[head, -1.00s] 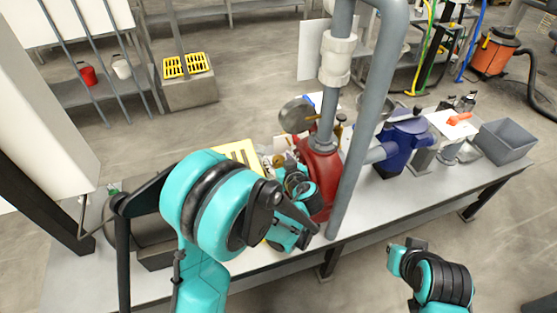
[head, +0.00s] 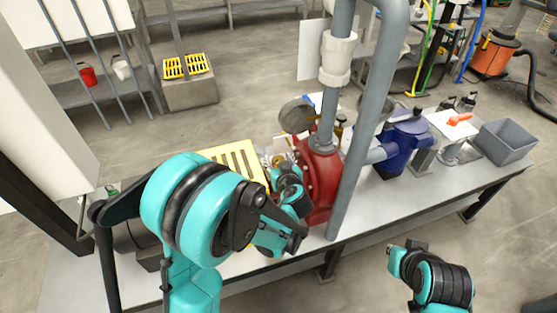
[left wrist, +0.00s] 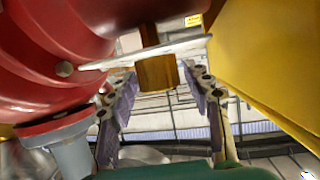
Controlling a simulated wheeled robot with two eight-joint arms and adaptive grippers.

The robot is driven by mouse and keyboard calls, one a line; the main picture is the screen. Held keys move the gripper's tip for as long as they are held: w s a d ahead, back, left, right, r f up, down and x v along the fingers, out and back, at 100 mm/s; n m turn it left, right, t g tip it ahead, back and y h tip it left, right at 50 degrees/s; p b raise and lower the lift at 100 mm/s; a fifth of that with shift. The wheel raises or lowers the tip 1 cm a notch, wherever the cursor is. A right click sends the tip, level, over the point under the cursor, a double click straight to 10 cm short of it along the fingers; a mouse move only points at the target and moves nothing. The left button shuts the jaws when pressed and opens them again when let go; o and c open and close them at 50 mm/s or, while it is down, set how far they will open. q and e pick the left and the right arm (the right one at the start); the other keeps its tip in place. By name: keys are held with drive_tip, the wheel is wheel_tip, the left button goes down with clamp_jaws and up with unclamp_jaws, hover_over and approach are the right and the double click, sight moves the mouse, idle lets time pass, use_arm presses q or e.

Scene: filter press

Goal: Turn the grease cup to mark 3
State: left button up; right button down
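In the left wrist view a brass-coloured cup (left wrist: 156,73), seemingly the grease cup, sticks out below a thin pale plate (left wrist: 190,44) seen nearly edge-on. No marks are readable on it. The red pump body (left wrist: 45,55) fills the left side; it also shows in the head view (head: 322,175). My left gripper (left wrist: 159,86) is open, its fingertips on either side of the cup with gaps visible. In the head view my left gripper (head: 279,170) is at the left side of the red pump, mostly hidden by my arm. My right gripper (head: 407,250) is apart from the bench, at lower right.
A yellow slotted piece (head: 236,158) stands close left of the pump, and a yellow surface (left wrist: 265,60) borders the gripper on the right. A grey vertical pipe (head: 357,140) rises in front of the pump. A blue machine (head: 403,140) and grey bin (head: 505,142) stand right.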

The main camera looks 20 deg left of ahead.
use_arm(q)
drive_tip(key=v, duration=1.2)
idle(0.3)
